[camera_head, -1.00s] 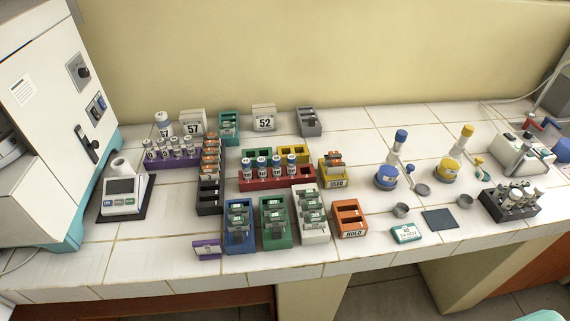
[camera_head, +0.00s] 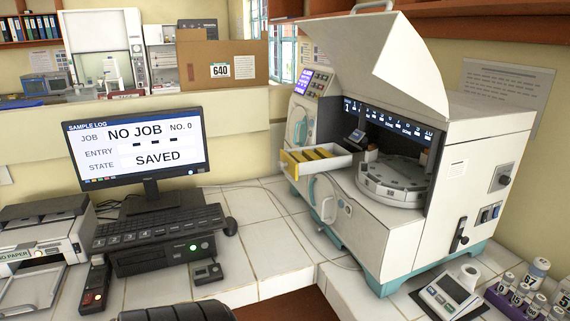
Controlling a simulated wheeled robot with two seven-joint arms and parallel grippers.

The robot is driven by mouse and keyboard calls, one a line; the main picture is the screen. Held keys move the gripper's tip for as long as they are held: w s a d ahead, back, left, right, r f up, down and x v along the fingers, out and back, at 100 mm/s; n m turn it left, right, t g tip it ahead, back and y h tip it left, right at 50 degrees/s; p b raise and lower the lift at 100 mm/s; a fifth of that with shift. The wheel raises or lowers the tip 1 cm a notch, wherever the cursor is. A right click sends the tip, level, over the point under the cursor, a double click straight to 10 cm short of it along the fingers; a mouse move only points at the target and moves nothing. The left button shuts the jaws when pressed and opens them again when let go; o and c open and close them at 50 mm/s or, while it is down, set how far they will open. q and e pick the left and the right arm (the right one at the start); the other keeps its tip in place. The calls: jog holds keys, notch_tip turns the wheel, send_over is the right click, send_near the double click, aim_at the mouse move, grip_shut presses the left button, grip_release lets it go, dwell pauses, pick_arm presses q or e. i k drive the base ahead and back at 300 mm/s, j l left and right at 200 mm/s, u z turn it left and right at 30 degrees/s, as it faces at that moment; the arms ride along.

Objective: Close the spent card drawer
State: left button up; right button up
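The spent card drawer (camera_head: 340,162) is a white tray pulled out of the left front of the white incubator (camera_head: 400,235). Its front end is yellow, and yellow strips or cards lie inside it; I cannot tell which. It sticks out toward the left above the counter, over a rounded front panel with a handle. Neither of my grippers is in view.
The incubator's top lid (camera_head: 375,55) stands raised above a round carousel (camera_head: 392,180). A monitor (camera_head: 135,145) and keyboard (camera_head: 160,228) stand left, beside a printer (camera_head: 45,240). A small meter (camera_head: 447,295) and vials are at the lower right. The tiles before the incubator are mostly clear.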

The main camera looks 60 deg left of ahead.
aim_at(304, 160)
jog(key=u, duration=1.95)
